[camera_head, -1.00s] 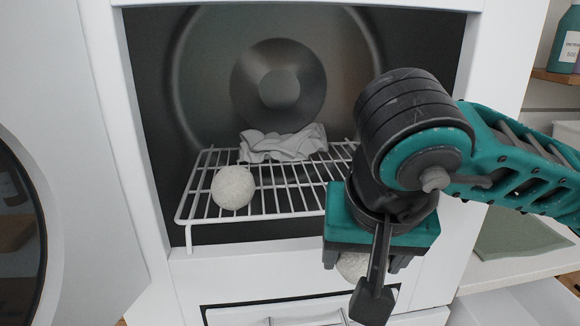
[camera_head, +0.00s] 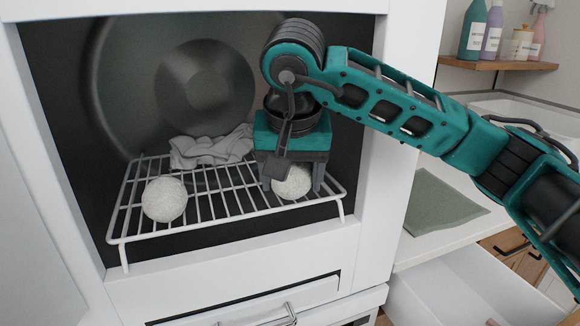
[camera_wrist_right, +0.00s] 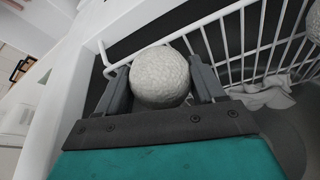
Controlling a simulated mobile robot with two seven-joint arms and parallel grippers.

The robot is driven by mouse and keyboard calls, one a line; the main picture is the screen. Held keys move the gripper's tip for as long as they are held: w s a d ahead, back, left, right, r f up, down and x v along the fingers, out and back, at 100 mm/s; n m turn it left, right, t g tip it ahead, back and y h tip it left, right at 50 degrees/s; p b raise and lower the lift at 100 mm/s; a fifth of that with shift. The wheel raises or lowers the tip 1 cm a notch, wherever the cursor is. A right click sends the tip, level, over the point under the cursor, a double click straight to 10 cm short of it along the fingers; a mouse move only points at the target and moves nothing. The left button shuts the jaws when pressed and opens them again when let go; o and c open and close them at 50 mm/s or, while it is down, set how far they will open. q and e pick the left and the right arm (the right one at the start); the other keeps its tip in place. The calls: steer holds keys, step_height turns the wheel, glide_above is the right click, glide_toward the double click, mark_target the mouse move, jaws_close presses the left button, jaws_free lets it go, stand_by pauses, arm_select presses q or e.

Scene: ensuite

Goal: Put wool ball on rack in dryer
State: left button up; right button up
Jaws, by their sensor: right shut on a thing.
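My right gripper (camera_head: 291,182) is inside the dryer opening, over the right part of the white wire rack (camera_head: 228,207). It is shut on a white wool ball (camera_head: 293,184). In the right wrist view the ball (camera_wrist_right: 160,77) sits between the two fingers, with the rack (camera_wrist_right: 243,45) beyond it. I cannot tell whether the held ball touches the rack. Another wool ball (camera_head: 165,199) rests on the left part of the rack. A crumpled grey-white cloth (camera_head: 211,148) lies at the back of the rack. My left gripper is not in view.
The dryer's white frame (camera_head: 377,150) stands close to the right of my gripper. Right of it are a counter with a green cloth (camera_head: 443,203) and an open white drawer (camera_head: 455,285). A shelf (camera_head: 497,64) holds several bottles.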

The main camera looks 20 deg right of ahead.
mark_target(291, 172)
steer(key=shift+w+d, duration=0.1)
steer(key=shift+w, duration=0.3)
steer(key=w, duration=0.2)
steer(key=shift+w+d+r+p, duration=0.1)
steer(key=shift+w+d+p, duration=0.2)
steer(key=shift+d+p, duration=0.1)
steer(key=shift+x, duration=0.8)
steer(key=shift+f, duration=0.2)
steer(key=shift+f, duration=0.15)
steer(key=o, duration=1)
